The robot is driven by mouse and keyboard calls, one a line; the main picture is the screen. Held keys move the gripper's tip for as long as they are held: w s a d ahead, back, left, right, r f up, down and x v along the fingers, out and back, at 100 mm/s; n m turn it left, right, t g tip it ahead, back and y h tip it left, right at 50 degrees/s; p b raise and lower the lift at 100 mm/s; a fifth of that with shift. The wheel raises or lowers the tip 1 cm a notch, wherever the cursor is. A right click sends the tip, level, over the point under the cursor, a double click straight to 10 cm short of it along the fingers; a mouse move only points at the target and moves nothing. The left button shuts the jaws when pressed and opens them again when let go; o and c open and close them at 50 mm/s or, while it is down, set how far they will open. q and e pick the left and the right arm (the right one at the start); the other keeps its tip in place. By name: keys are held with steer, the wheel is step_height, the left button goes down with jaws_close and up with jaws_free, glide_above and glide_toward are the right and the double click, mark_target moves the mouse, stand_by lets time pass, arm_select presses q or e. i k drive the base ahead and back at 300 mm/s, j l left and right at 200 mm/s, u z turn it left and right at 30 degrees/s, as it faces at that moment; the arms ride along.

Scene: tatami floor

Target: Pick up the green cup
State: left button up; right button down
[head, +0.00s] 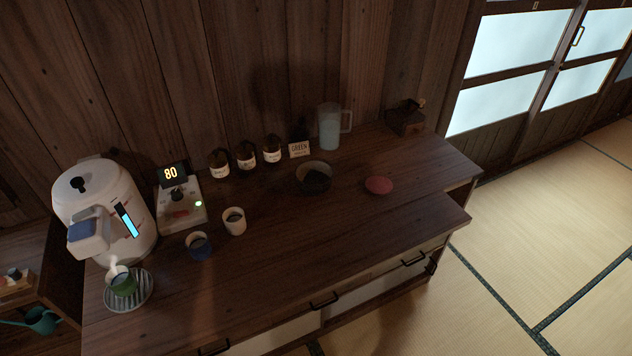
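The green cup (123,285) stands on a round slatted tray (143,299) at the left end of the dark wooden counter. It is under the spout of a white water dispenser (101,212), and a pale stream or steam shows between the spout and the cup. Neither of my grippers is in view, and nothing is touching the cup except the tray under it.
A blue cup (199,246) and a white cup (234,221) stand right of the green cup. Behind them are a control unit (181,209) reading 80, several jars, a dark bowl (313,177) and a pitcher (329,127). The counter's front middle (300,255) is clear.

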mark_target(120, 278)
steer(key=u, duration=1.45)
